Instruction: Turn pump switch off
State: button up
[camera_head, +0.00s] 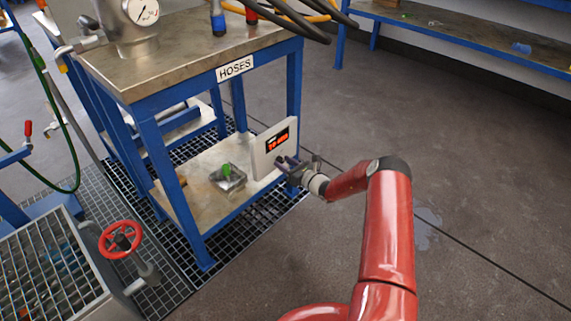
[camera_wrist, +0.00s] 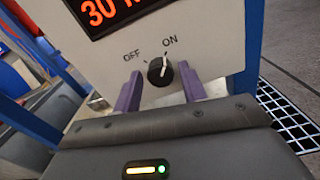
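The pump switch is a black rotary knob (camera_wrist: 160,71) on the light grey front of a control box (camera_wrist: 205,45). Its white pointer line is turned toward the ON label; the OFF label is up and to the left of the knob. In the head view the control box (camera_head: 262,152) stands on the lower shelf of the blue table, its display lit in red. My gripper (camera_wrist: 160,88) has its two purple fingers apart, one on each side of the knob, with gaps visible. In the head view my gripper (camera_head: 284,162) is close to the box, and the knob is hidden there.
The blue-framed table (camera_head: 140,80) with the HOSES label has legs beside the box. A metal block with a green knob (camera_head: 227,178) sits on its lower shelf. A red handwheel valve (camera_head: 120,240) is at lower left. Open floor (camera_head: 480,190) lies to the right.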

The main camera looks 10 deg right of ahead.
jog(key=c, duration=0.7)
jog(key=shift+n, duration=0.3)
jog(key=n+b, duration=0.2)
jog(key=n, duration=0.1)
jog(key=shift+f+n+b, duration=0.15)
jog(key=shift+n+b, duration=0.15)
jog(key=n+b, duration=0.2)
jog(key=n, duration=0.1)
jog(key=shift+a+n, duration=0.1)
jog(key=shift+n, duration=0.2)
jog(key=shift+s+n+b, duration=0.1)
jog(key=shift+n+b, duration=2.6)
jog(key=shift+n, duration=1.3)
